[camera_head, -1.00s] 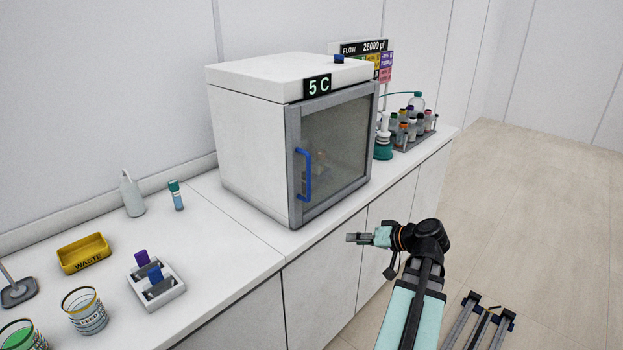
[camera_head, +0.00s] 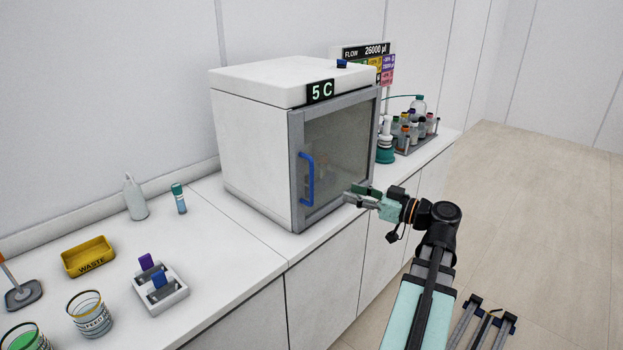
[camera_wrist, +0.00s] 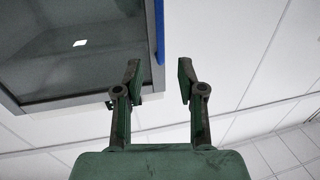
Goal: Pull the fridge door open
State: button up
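The fridge (camera_head: 255,140) is a white box with a "5 C" display on its top front edge. Its grey-framed glass door (camera_head: 340,145) is shut. A blue vertical handle (camera_head: 308,180) is on the door's left side. My gripper (camera_head: 354,194) is in front of the door, to the right of the handle and apart from it. In the wrist view the gripper (camera_wrist: 158,74) has its two fingers spread with nothing between them. The blue handle (camera_wrist: 159,30) shows there beyond the fingertips, and the dark door glass (camera_wrist: 75,50) fills the upper left.
The white counter (camera_head: 225,225) holds a yellow waste tray (camera_head: 88,257), a small rack (camera_head: 162,290), beakers (camera_head: 90,314) and bottles left of the fridge. A bottle rack (camera_head: 415,140) stands to its right. The floor (camera_head: 540,190) at right is open.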

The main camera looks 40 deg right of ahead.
jog(key=p, duration=0.3)
send_over(311, 202)
jog(key=shift+w+d, duration=0.2)
jog(key=shift+d, duration=0.05)
grip_shut()
